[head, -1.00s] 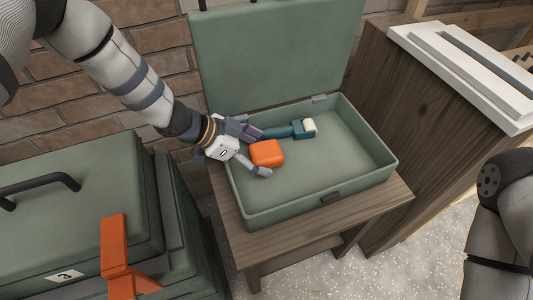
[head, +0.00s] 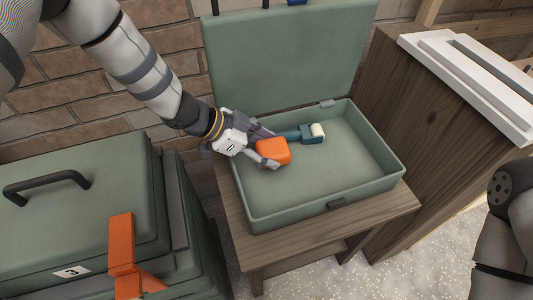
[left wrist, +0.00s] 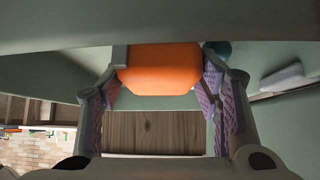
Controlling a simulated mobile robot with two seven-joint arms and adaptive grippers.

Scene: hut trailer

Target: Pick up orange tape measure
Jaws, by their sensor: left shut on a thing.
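The orange tape measure (head: 274,151) is in the left part of the open green case (head: 270,222). My left gripper (head: 267,149) reaches in from the case's left side and is shut on the tape measure, one finger on each side. In the left wrist view the tape measure (left wrist: 160,70) sits between the purple-padded fingers. I cannot tell whether it still touches the case floor. My right gripper is not in view.
A teal tool with a cream end (head: 312,133) lies in the case just behind the tape measure. The case stands on a wooden table (head: 245,245). A wooden cabinet (head: 425,130) stands at right, and a closed green case (head: 75,190) at left. The case's right half is clear.

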